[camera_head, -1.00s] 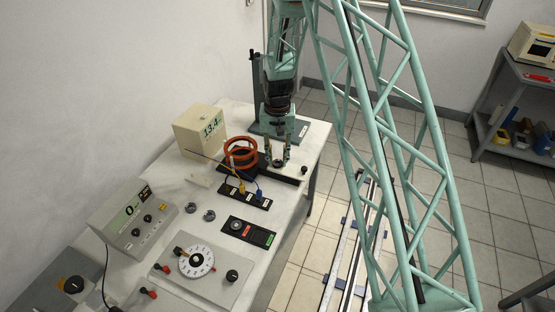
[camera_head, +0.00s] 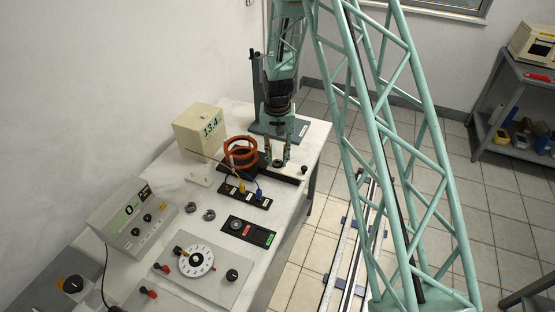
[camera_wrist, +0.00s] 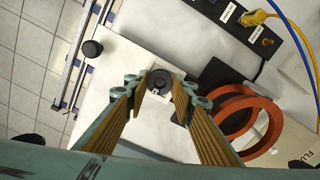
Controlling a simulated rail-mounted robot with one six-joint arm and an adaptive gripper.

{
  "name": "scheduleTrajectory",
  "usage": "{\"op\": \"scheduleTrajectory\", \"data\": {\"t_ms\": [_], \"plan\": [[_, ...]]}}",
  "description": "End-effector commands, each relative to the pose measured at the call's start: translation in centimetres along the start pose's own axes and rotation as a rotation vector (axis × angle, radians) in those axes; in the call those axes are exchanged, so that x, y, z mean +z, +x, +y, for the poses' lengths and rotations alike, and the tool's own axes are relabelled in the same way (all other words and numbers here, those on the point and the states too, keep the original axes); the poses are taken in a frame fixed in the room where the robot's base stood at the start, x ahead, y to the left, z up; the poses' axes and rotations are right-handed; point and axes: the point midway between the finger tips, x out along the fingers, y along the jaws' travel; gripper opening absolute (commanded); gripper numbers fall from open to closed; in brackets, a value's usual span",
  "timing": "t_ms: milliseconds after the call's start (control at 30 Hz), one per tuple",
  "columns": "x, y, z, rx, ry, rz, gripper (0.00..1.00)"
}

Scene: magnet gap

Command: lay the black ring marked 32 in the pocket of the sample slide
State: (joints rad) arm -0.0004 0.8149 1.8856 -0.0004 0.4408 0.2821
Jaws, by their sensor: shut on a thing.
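My gripper (camera_wrist: 157,92) points down over the bench, its fingers closed around a small black ring (camera_wrist: 160,83) with a pale mark too small to read. In the head view my gripper (camera_head: 278,158) stands right beside the orange coils. A pale strip (camera_wrist: 122,62) lies under the ring in the wrist view, running towards a black knob (camera_wrist: 92,48); it looks like the sample slide. The ring hides the part below it, so I cannot tell whether it touches the slide or sits over the pocket.
Orange coils (camera_head: 240,153) stand close beside my gripper, with a black terminal strip (camera_head: 245,196) and blue and yellow leads in front. Two small grey rings (camera_head: 190,207) (camera_head: 209,215) lie on the bench. A meter box (camera_head: 134,220) and a dial panel (camera_head: 203,268) stand nearer.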

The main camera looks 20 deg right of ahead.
Motion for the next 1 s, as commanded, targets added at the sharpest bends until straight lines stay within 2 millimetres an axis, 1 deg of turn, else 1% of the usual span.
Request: {"op": "scheduleTrajectory", "data": {"t_ms": [200,233,367,400,567,667,867,1000], "plan": [[-0.01,0.12,0.0,0.0,0.0,0.0,0.14],[0.0,0.1,0.0,0.0,0.0,0.0,0.26],[0.0,0.09,0.0,0.0,0.0,0.0,0.38],[0.0,0.09,0.0,0.0,0.0,0.0,0.39],[0.0,0.09,0.0,0.0,0.0,0.0,0.39],[0.01,0.1,0.0,0.0,0.0,0.0,0.35],[0.0,0.1,0.0,0.0,0.0,0.0,0.25],[0.0,0.1,0.0,0.0,0.0,0.0,0.24]]}}
